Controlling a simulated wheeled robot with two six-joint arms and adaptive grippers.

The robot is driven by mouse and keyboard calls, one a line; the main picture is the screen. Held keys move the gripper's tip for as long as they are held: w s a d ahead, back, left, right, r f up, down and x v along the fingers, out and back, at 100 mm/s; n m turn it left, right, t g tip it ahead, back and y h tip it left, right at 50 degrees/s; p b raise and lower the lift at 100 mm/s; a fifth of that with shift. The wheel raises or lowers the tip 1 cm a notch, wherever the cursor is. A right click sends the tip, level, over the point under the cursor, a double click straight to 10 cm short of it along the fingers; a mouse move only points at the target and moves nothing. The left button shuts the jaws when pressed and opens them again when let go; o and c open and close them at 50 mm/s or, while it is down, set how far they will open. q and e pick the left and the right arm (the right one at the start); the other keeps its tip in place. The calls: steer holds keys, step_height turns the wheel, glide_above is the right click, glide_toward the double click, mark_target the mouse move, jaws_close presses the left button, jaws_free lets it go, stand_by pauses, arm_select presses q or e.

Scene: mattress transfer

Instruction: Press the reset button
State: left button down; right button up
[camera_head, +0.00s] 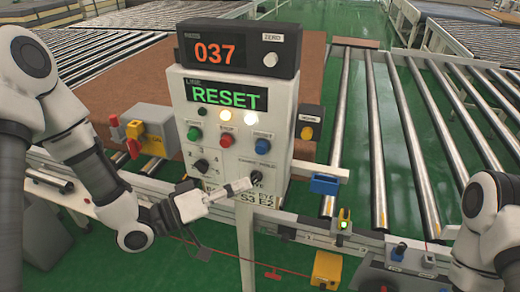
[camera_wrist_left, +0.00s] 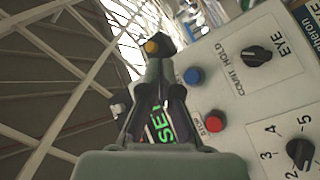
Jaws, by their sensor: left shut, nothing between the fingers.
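The white control panel (camera_head: 225,165) stands upright in the middle, with a green RESET display (camera_head: 228,95) near its top. Below are a green button (camera_head: 194,134), a red button (camera_head: 226,140) and a blue button (camera_head: 262,145); I cannot read the blue one's label. In the left wrist view the blue button (camera_wrist_left: 193,76) and the red button (camera_wrist_left: 213,121) lie right of the fingers. My left gripper (camera_head: 247,185) is shut and empty, in front of the panel's lower part, below the buttons and beside the right black knob (camera_head: 259,187). My right gripper is not in view.
A counter box (camera_head: 239,50) reading 037 sits atop the panel. A yellow-button box (camera_head: 308,128) is on its right, a red and yellow switch box (camera_head: 150,135) on its left. Roller conveyors (camera_head: 380,120) and a brown mattress (camera_head: 135,95) lie behind. A blue block (camera_head: 325,184) is at right.

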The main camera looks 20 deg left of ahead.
mark_target(264, 151)
arm_select(q)
steer(key=w, duration=0.8)
steer(key=shift+w+d, duration=0.15)
steer(key=shift+d, duration=0.05)
steer(key=shift+w, duration=0.1)
stand_by(1.1)
steer(key=shift+w, duration=0.3)
steer(key=shift+w+r, duration=0.1)
steer(key=shift+w, duration=0.75)
stand_by(0.8)
steer(key=shift+s, duration=1.25)
steer(key=s, duration=0.5)
steer(key=shift+a, duration=0.1)
